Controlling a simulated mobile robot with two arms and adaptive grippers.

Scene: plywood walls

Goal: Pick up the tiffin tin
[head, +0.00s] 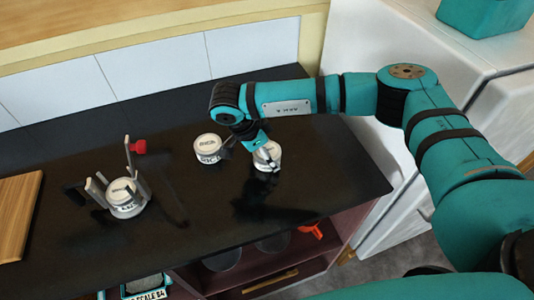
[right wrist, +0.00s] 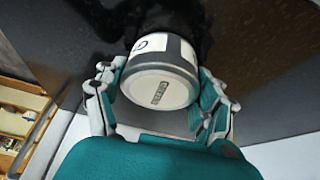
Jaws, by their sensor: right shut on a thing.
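A round, pale tin (head: 267,155) with a label is at my right gripper (head: 258,150) on the dark countertop, in the head view. In the right wrist view the tin (right wrist: 160,88) sits between the two fingers of my right gripper (right wrist: 160,100), which are shut on its sides. I cannot tell whether the tin touches the counter. A similar pale, labelled tin (head: 208,148) stands just left of the gripper.
A wooden board (head: 18,215) lies at the left edge. An open shelf with bowls is below the counter's front edge.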

